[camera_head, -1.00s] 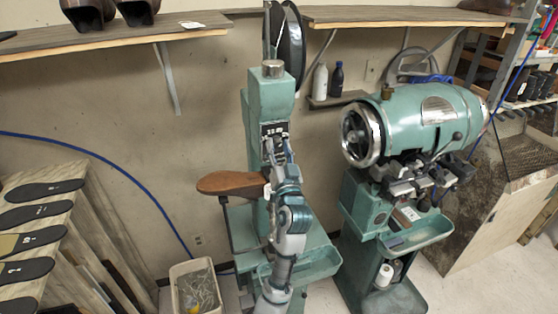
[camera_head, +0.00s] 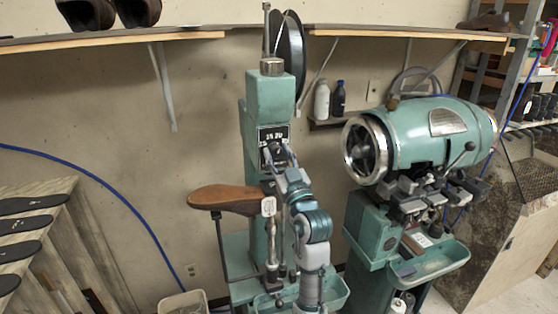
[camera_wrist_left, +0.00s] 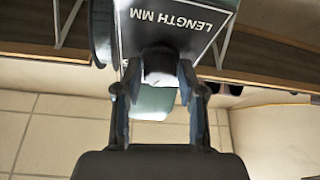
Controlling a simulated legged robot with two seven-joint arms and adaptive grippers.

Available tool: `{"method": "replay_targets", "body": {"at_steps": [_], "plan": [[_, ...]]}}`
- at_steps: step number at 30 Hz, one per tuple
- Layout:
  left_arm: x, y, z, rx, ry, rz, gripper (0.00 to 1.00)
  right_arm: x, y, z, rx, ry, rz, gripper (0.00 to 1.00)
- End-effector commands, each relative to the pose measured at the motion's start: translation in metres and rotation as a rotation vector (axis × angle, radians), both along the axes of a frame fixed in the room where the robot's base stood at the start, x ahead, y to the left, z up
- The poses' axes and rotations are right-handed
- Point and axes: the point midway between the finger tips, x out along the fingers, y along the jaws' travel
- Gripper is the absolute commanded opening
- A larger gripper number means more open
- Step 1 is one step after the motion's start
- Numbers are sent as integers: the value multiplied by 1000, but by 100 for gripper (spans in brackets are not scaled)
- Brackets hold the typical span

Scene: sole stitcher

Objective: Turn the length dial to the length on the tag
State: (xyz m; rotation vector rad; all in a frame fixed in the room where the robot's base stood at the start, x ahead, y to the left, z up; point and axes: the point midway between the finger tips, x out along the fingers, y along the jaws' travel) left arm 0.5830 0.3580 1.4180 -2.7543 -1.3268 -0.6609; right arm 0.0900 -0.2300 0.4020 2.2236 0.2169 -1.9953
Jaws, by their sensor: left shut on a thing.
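The length dial sits on a black plate (camera_head: 273,133) on the front of the green stitcher column (camera_head: 268,95). The left wrist view shows the plate (camera_wrist_left: 195,28) upside down, with the words LENGTH MM. My left gripper (camera_head: 277,154) is at the plate. The plate's figures are too small to read surely. My right gripper is out of view.
A second green machine (camera_head: 430,135) with a handwheel (camera_head: 368,150) stands close on the right. A shelf (camera_head: 110,38) runs above on the left. Dark soles (camera_head: 25,226) lie on a rack at left, and a bin (camera_head: 183,303) stands low in front.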

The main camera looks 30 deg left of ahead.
Motion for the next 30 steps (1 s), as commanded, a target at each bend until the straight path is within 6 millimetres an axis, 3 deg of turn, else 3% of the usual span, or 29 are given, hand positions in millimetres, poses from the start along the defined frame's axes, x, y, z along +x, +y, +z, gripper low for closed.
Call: {"method": "replay_targets", "body": {"at_steps": [14, 15, 17, 30], "plan": [[1, -1, 0, -4, -4, -4, 5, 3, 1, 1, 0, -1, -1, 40], [1, -1, 0, -4, -4, -4, 50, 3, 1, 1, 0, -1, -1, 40], [1, -1, 0, -4, -5, -3, 65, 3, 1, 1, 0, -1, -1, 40], [-6, -9, -4, -5, -5, -3, 66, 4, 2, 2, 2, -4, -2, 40]]}}
